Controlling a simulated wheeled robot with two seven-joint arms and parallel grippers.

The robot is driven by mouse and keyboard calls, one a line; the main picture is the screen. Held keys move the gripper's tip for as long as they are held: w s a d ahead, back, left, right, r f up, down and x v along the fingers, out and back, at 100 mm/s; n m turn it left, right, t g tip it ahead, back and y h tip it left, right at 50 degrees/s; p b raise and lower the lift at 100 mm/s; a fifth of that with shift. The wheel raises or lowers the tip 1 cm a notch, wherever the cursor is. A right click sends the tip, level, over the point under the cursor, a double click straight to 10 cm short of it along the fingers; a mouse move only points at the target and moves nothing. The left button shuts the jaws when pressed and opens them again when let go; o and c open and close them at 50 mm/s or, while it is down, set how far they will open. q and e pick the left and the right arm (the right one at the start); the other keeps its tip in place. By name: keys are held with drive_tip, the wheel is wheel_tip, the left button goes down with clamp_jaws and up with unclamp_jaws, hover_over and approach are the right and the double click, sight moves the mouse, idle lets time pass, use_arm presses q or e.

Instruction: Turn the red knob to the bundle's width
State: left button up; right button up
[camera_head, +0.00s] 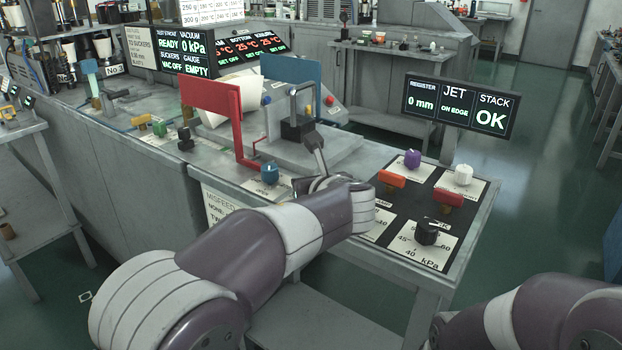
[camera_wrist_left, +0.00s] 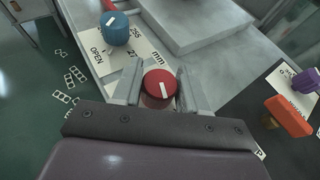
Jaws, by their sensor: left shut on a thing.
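The red knob (camera_wrist_left: 159,82) is round with a white line on its top, in the left wrist view. My left gripper (camera_wrist_left: 160,93) is shut on it, one finger on each side. In the head view my left gripper (camera_head: 318,186) is at the table's left part and hides the knob. A white paper bundle (camera_head: 222,108) leans behind a red plate (camera_head: 213,97), with a blue plate (camera_head: 291,75) to its right. My right arm shows at the lower right; its gripper is out of view.
A blue knob (camera_head: 269,173) stands close to my left gripper. Orange (camera_head: 391,179), purple (camera_head: 412,158), white (camera_head: 463,174), red bar (camera_head: 447,198) and black (camera_head: 426,231) knobs stand at the right. A display (camera_head: 459,105) reads "REGISTER 0 mm", "JET ON EDGE" and "STACK OK".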

use_arm(q)
drive_tip(key=shift+n+y, duration=0.4)
drive_tip(key=o, duration=1)
drive_tip(key=shift+c, duration=0.2)
drive_tip(key=shift+r+p, duration=0.1)
drive_tip(key=shift+p, duration=0.3)
